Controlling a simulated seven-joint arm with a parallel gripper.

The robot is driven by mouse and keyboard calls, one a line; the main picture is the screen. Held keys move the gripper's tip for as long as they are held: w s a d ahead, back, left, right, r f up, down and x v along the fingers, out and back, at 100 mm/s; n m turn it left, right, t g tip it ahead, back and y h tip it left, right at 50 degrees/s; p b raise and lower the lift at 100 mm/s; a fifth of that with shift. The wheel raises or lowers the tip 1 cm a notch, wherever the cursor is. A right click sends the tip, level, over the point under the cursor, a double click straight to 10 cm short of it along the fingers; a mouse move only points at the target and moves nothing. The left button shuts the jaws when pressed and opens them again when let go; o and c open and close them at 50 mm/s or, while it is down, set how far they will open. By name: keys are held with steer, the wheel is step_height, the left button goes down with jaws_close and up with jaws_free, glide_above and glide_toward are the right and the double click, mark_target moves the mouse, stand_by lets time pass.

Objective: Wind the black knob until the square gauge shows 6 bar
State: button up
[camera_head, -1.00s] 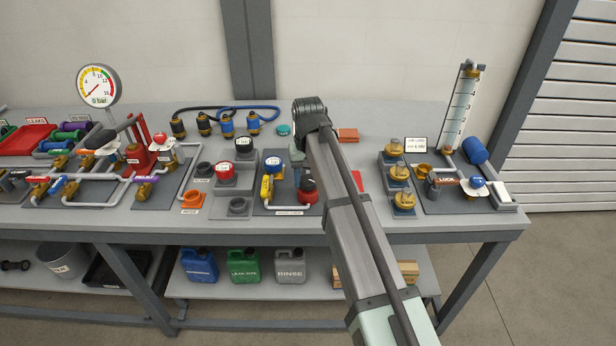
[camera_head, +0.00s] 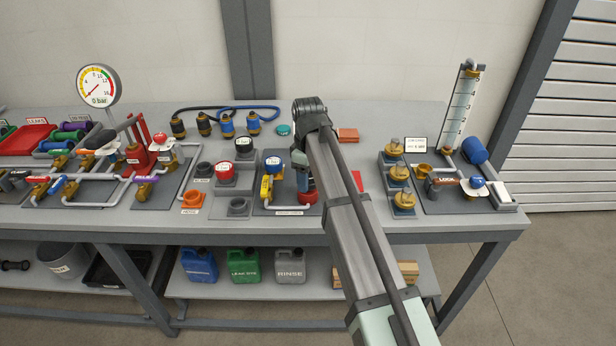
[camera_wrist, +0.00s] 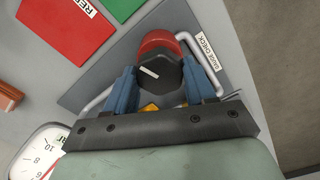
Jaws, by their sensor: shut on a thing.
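The black knob (camera_wrist: 159,73) has a white pointer mark and sits on a red round body (camera_wrist: 160,42) in the wrist view. My gripper (camera_wrist: 160,76) is shut on the knob, with one blue finger on each side. In the head view my gripper (camera_head: 305,180) is down at the red body (camera_head: 308,197), and the knob is covered by it. The square gauge (camera_wrist: 38,152) shows only in part at the lower left of the wrist view.
A yellow-handled valve (camera_head: 267,187) and a blue-topped part (camera_head: 273,164) stand close left of my gripper. A pipe (camera_wrist: 203,65) runs beside the knob, near a "GAUGE CHECK" label (camera_wrist: 209,51). A round gauge (camera_head: 99,87) stands far left. Brass parts (camera_head: 398,174) stand to the right.

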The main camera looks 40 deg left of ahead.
steer(key=shift+n, duration=1.1)
steer(key=o, duration=1)
step_height(320, 180, up, 14)
steer(key=shift+f, duration=0.1)
stand_by(0.4)
